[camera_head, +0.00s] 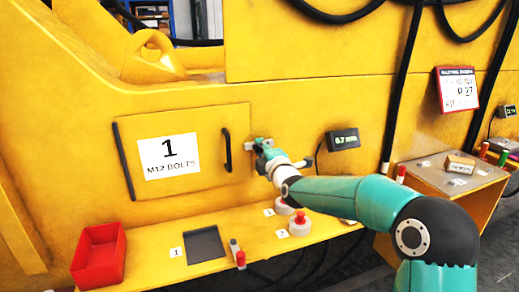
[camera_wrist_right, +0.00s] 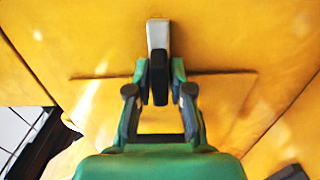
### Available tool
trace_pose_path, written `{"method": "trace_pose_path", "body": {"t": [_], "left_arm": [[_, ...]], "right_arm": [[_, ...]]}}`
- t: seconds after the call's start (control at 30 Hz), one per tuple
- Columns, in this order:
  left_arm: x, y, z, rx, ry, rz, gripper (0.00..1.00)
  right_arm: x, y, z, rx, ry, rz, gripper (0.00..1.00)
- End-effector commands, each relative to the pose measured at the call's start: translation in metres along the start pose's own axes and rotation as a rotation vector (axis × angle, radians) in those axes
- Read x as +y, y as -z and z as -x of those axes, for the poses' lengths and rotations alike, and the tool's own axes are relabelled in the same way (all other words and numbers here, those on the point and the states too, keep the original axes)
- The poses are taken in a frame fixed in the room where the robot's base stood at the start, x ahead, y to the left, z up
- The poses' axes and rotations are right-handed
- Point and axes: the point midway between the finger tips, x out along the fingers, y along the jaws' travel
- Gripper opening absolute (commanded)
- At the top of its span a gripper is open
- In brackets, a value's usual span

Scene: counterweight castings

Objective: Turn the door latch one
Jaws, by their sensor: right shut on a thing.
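Door one is a yellow panel (camera_head: 208,117) labelled "1 M12 BOLTS", with a black handle (camera_head: 227,150) on its right side and a dark hinge strip on its left. It looks closed. The door latch (camera_head: 250,146) is a small grey piece just right of the door; in the right wrist view its grey bar (camera_wrist_right: 158,35) with a dark end shows ahead of me. My right gripper (camera_head: 266,154) is at the latch and partly hides it. In the wrist view its green fingers are shut on the latch's dark end, one on each side. My left gripper is not in view.
A yellow shelf below the door holds a red bin (camera_head: 99,262), a dark grey pad (camera_head: 205,247) and red-topped buttons (camera_head: 300,221). A small display (camera_head: 343,138) is right of the latch. Black hoses hang further right, near a side table (camera_head: 447,178).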

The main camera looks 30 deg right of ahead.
Motion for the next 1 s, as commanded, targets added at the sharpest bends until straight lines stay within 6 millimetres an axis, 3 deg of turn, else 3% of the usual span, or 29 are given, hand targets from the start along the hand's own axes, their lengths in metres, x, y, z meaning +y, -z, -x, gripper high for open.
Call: {"method": "trace_pose_path", "body": {"t": [0.5,0.53,0.63,1.0], "left_arm": [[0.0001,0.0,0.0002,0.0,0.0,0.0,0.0],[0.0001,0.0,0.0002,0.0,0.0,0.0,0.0],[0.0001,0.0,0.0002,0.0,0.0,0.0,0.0],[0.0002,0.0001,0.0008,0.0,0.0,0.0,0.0]], "right_arm": [[-0.0033,0.004,-0.0003,0.008,0.007,0.031,0.0],[-0.0034,0.004,-0.0003,0.008,0.007,0.031,0.22],[-0.0033,0.0035,-0.0002,0.007,0.007,0.029,0.39],[-0.0016,0.0013,0.0018,0.003,0.004,0.026,0.41]]}}
